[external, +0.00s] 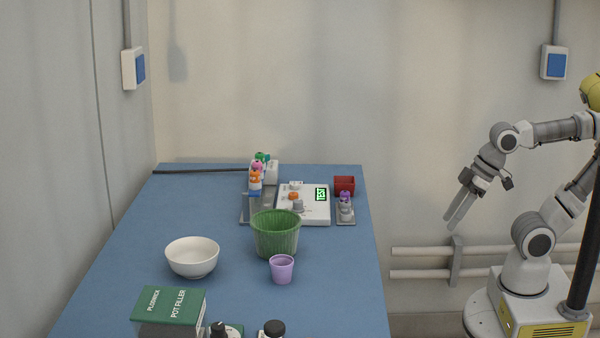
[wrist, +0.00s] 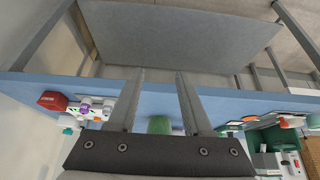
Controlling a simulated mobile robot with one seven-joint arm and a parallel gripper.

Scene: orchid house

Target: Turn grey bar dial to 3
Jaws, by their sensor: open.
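A white control panel (external: 316,216) lies on the blue table, with a small green-lit display (external: 321,194) whose digits are too small to read surely. A grey dial (external: 298,207) stands on the panel's near left part, partly cut off below by the green pot; its setting cannot be read. An orange knob (external: 293,196) and a whitish knob (external: 295,186) sit behind it. My gripper (external: 452,221) is open and empty, off the table's right side, well apart from the panel. In the wrist view, my gripper's fingers (wrist: 160,76) are spread with nothing between them.
A green ribbed pot (external: 276,236) stands just in front of the panel, with a purple cup (external: 282,270) and white bowl (external: 192,258) nearby. A red box (external: 344,186) and a grey stand with a purple-topped piece (external: 345,210) are right of it. Colourful clips (external: 256,178) stand left.

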